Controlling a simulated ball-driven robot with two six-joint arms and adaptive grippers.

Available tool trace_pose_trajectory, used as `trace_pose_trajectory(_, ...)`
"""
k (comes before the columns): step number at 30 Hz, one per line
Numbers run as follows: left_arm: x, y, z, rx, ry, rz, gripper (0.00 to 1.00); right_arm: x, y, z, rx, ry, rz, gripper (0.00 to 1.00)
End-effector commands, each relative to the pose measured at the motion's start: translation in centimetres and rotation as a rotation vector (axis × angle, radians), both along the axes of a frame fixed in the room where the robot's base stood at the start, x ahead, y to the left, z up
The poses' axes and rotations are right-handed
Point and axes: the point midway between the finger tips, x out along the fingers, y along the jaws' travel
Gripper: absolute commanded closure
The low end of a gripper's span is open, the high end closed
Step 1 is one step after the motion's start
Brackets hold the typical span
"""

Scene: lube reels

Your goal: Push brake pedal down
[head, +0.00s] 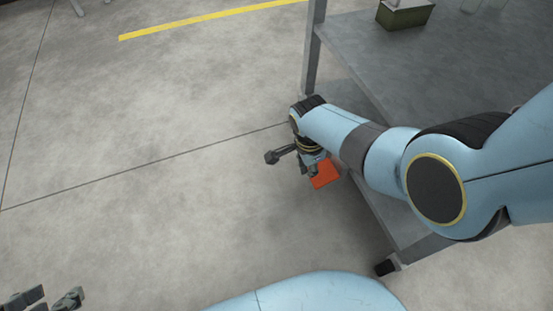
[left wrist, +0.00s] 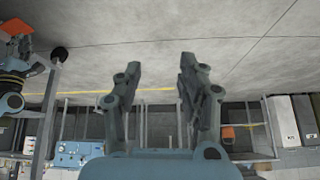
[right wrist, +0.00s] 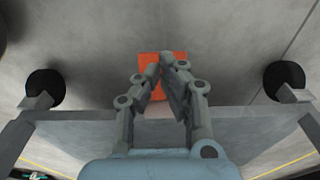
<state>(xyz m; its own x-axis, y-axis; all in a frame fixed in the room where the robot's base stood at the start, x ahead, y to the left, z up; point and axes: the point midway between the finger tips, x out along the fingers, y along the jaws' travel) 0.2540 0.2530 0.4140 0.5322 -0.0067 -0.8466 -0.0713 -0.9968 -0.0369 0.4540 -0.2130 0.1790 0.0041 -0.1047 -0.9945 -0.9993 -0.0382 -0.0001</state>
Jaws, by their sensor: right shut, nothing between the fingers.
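The brake pedal (head: 325,175) is a flat orange-red plate low at the side of the grey cart, above the floor. It also shows in the right wrist view (right wrist: 148,60) behind the fingertips, and at the upper left edge of the left wrist view (left wrist: 15,29). My right gripper (head: 311,170) points down beside the pedal, its fingers shut and empty. In the right wrist view its fingertips (right wrist: 158,68) overlap the pedal; I cannot tell whether they touch it. My left gripper (head: 46,300) is open and empty, far from the pedal at the lower left.
The grey cart (head: 385,75) fills the right side, with a dark caster (head: 386,268) at its lower corner and a green box (head: 404,16) on top. The concrete floor to the left is clear, with a yellow line (head: 210,19). Racks stand along the far side in the left wrist view.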

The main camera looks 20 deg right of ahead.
Motion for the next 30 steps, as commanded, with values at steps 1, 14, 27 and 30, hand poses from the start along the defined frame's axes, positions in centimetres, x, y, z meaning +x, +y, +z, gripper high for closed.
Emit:
trace_pose_trajectory(1,0.1,0.0,1.1,0.000,0.025,0.000,0.60,0.1,0.4,0.9,0.002,-0.004,0.000,1.00)
trace_pose_trajectory(14,-2.8,0.4,4.3,0.016,0.301,0.002,0.60,-0.1,6.0,5.3,0.003,-0.004,0.001,1.00)
trace_pose_trajectory(27,-3.5,0.8,2.5,0.026,0.335,0.008,0.60,-0.4,7.7,6.3,0.000,0.002,0.000,1.00)
trace_pose_trajectory(30,-3.4,0.8,2.5,0.026,0.335,0.008,0.60,-0.4,7.7,6.3,0.000,0.001,0.000,1.00)
